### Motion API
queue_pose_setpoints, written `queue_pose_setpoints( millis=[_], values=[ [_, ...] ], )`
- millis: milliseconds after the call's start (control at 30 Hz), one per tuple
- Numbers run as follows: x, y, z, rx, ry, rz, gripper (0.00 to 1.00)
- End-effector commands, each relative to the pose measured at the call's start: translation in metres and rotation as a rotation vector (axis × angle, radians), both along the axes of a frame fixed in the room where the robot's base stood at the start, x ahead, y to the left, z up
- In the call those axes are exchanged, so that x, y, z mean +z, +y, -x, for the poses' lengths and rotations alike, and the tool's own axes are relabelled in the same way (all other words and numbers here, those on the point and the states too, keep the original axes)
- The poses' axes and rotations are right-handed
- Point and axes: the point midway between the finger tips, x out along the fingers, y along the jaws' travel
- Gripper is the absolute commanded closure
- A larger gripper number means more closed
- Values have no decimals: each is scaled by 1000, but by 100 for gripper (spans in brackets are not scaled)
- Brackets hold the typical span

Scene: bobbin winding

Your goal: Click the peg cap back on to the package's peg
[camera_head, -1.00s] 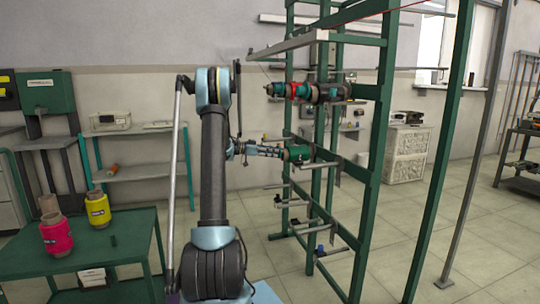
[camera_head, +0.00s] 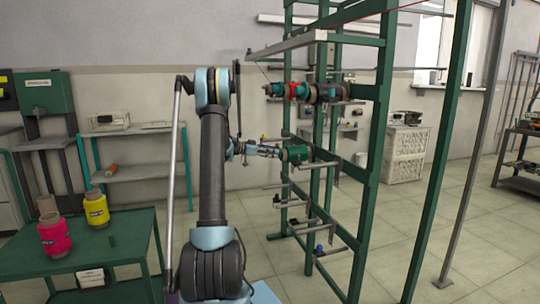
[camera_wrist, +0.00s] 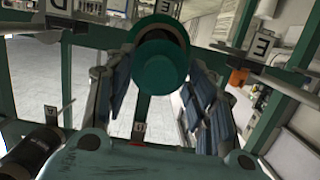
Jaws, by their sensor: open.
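A green package (camera_head: 296,153) sits on a peg of the green rack, at mid height in the head view. In the wrist view its round green end (camera_wrist: 160,70) faces me, with a darker ring and a dark core behind it. My gripper (camera_head: 279,152) points at it from the left. In the wrist view the two fingers of my gripper (camera_wrist: 160,100) stand apart, one on each side of the green end. I cannot tell whether they touch it. The peg cap is not clearly distinguishable from the green end, and the peg's tip is hidden.
The green rack (camera_head: 369,190) carries several bare pegs below. A red and teal package (camera_head: 300,90) sits on a peg above my gripper. A green table (camera_head: 120,238) with a pink cone (camera_head: 55,238) and a yellow cone (camera_head: 97,210) stands left.

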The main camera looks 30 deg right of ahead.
Motion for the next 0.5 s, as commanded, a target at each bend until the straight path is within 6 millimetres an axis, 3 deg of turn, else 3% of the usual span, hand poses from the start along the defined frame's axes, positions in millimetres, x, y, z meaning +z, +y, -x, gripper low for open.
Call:
queue_pose_setpoints(
  millis=[167,500],
  values=[
    [2,11,-3,3,0,0,49],
    [14,70,-18,3,0,0,49]
  ],
)
